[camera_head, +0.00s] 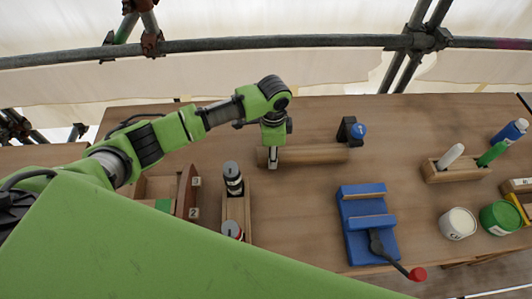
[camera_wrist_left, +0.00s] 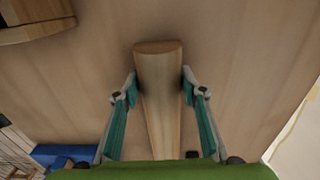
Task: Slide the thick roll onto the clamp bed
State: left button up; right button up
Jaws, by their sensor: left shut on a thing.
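The thick roll is a plain wooden cylinder (camera_head: 318,153) lying crosswise on the bench; it runs up the middle of the left wrist view (camera_wrist_left: 160,100). My left gripper (camera_head: 272,162) is over the roll's left part. In the left wrist view its two fingers (camera_wrist_left: 160,88) stand on either side of the roll, shut on it. I cannot tell whether the roll is lifted off the bench. The clamp bed is a blue vise-like block (camera_head: 358,222) with wooden strips, in front and to the right of the roll. My right gripper is not in view.
A black stand with a blue knob (camera_head: 352,131) is close behind the roll's right end. A black lever with a red knob (camera_head: 417,274) juts from the clamp. A bottle rack (camera_head: 238,212) stands left of the clamp. Cans (camera_head: 458,223) stand right; bench between is clear.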

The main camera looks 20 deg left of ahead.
aim_at(321, 148)
pick_arm(q)
jog(key=shift+w+d+b, duration=0.15)
jog(key=shift+w+d, duration=0.2)
jog(key=shift+d, duration=0.5)
jog(key=shift+w+d+b, duration=0.15)
jog(key=shift+w+d, duration=0.2)
jog(key=shift+d, duration=0.45)
jog(key=shift+w+d+f+b, duration=0.1)
jog(key=shift+w+d+b, duration=0.25)
jog(key=shift+d, duration=0.6)
jog(key=shift+w+d+b, duration=0.25)
jog(key=shift+w+d, duration=0.15)
jog(key=shift+d, duration=0.55)
jog(key=shift+w+d+b, duration=0.3)
jog(key=shift+d+b, duration=0.05)
jog(key=shift+d, duration=0.35)
jog(key=shift+w+d+b, duration=0.3)
jog(key=shift+d+b, duration=0.1)
jog(key=shift+d, duration=0.35)
jog(key=shift+w+d+b, duration=0.3)
jog(key=shift+d+b, duration=0.05)
jog(key=shift+d, duration=0.35)
jog(key=shift+w+d+b, duration=0.25)
jog(key=shift+d+b, duration=0.15)
jog(key=shift+d, duration=0.25)
jog(key=shift+w+d+b, duration=0.25)
jog(key=shift+d+b, duration=0.1)
jog(key=shift+d, duration=0.25)
jog(key=o, duration=1.4)
jog(key=shift+o, duration=0.2)
